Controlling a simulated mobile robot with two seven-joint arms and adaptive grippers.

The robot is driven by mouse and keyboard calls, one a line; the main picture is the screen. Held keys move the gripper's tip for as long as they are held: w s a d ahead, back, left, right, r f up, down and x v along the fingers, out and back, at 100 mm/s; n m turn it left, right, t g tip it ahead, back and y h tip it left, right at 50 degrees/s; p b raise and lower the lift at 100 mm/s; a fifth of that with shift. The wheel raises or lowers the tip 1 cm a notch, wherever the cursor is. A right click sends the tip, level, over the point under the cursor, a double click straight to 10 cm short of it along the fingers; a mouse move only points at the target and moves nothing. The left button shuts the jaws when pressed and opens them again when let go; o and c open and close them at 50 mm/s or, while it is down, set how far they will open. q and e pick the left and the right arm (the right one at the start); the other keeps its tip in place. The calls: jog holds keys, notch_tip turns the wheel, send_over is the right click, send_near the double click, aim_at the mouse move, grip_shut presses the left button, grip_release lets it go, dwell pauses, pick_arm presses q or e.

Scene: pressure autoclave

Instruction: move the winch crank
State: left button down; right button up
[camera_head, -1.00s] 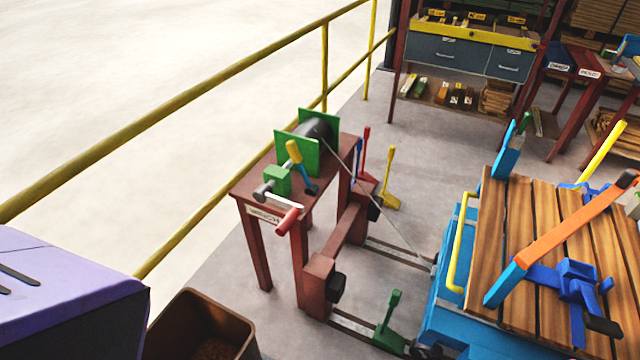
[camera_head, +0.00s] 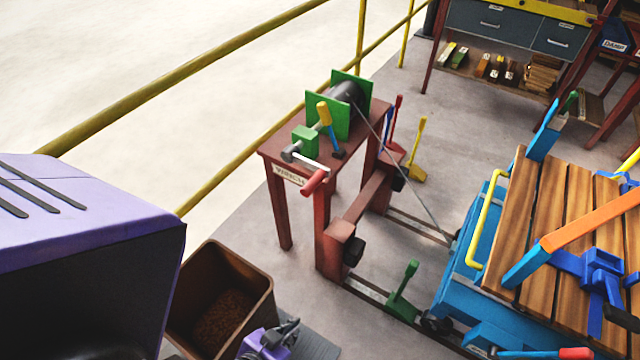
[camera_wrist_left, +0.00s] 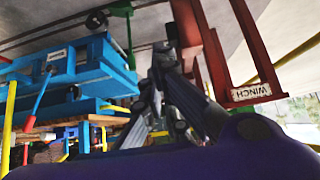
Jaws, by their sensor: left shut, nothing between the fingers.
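The winch (camera_head: 345,110) stands on a dark red stand (camera_head: 268,158) with a WINCH label, which also shows in the left wrist view (camera_wrist_left: 248,92). It has green plates and a dark drum. Its crank (camera_head: 311,163) has a pale arm and a red handle (camera_head: 314,181) at the stand's front, pointing toward me. My left gripper (camera_head: 286,334) is low at the bottom of the head view, below and apart from the crank. Its grey fingers (camera_wrist_left: 160,72) are shut and empty in the left wrist view. My right gripper is not in view.
A brown bin (camera_head: 262,290) with dark contents stands at lower left. A blue cart (camera_head: 455,285) with a plank top is at right, tied to the winch by a cable (camera_head: 405,172). A yellow railing (camera_head: 235,62) runs behind. A green lever (camera_head: 405,288) stands by the rails.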

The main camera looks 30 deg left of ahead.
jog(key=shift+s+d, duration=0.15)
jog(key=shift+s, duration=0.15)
